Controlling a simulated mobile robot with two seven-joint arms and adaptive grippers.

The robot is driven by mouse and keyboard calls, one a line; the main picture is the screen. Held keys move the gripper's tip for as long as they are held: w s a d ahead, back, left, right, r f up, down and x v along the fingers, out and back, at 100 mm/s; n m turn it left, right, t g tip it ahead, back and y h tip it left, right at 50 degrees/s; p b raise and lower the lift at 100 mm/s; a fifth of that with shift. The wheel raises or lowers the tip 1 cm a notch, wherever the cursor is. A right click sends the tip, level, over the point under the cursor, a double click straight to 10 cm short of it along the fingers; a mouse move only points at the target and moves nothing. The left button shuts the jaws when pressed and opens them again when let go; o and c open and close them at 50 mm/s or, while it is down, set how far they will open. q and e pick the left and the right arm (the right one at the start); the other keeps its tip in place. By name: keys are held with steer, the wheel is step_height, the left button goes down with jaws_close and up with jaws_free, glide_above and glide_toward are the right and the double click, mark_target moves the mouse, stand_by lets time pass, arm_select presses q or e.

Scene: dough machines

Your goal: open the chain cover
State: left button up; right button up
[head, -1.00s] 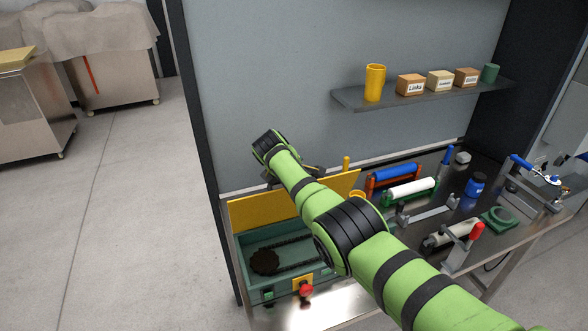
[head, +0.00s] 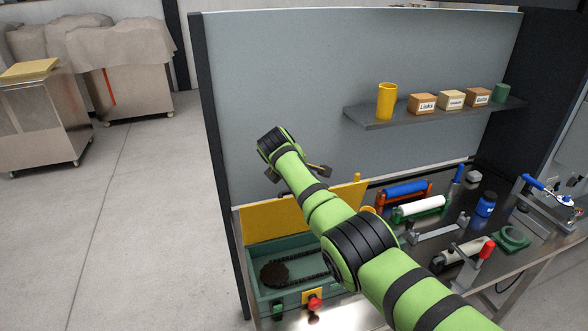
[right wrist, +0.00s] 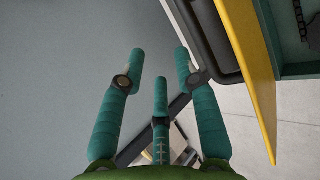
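The chain cover (head: 285,221) is a flat yellow panel standing raised along the back edge of a teal-green box (head: 255,292). The box's top is open, showing a dark sprocket (head: 274,272) and chain (head: 312,264). My right arm crosses in front of the cover and hides part of it. My right gripper is mostly hidden behind the arm in the head view. In the right wrist view, my right gripper (right wrist: 160,64) has its teal fingers apart with nothing between them; the yellow cover (right wrist: 250,70) is to their right, apart from them. My left gripper is not in view.
A red knob (head: 314,304) is on the box's front. Rollers (head: 420,208), clamps and a blue jar (head: 485,206) crowd the bench to the right. A shelf (head: 400,117) with a yellow cup (head: 387,101) and labelled boxes is on the grey wall behind.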

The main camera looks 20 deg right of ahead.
steer(key=v, duration=1.2)
